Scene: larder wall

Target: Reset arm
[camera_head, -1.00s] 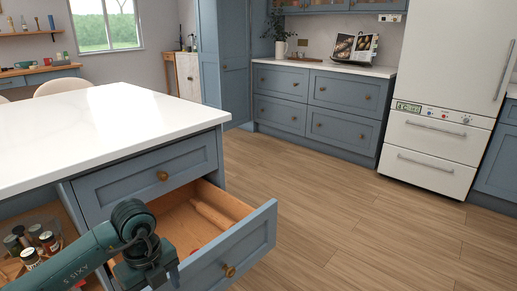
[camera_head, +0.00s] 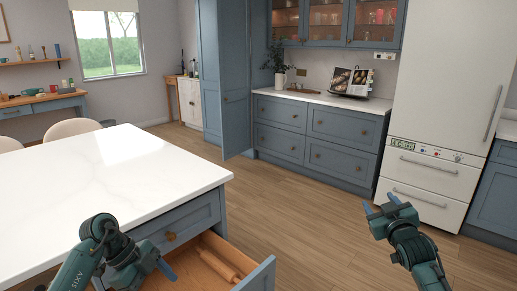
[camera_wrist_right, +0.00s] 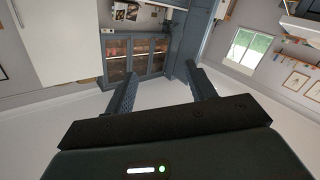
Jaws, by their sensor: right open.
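My right gripper (camera_head: 380,203) is raised at the right of the head view, over the wooden floor, with its two blue fingers apart. In the right wrist view the fingers (camera_wrist_right: 161,76) are spread with nothing between them.
The white-topped island (camera_head: 110,165) fills the left. Its open drawer (camera_head: 262,277) juts out and holds a wooden rolling pin (camera_head: 217,265). A fridge (camera_head: 443,80) and blue cabinets (camera_head: 320,140) line the back. The floor (camera_head: 300,215) between is clear.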

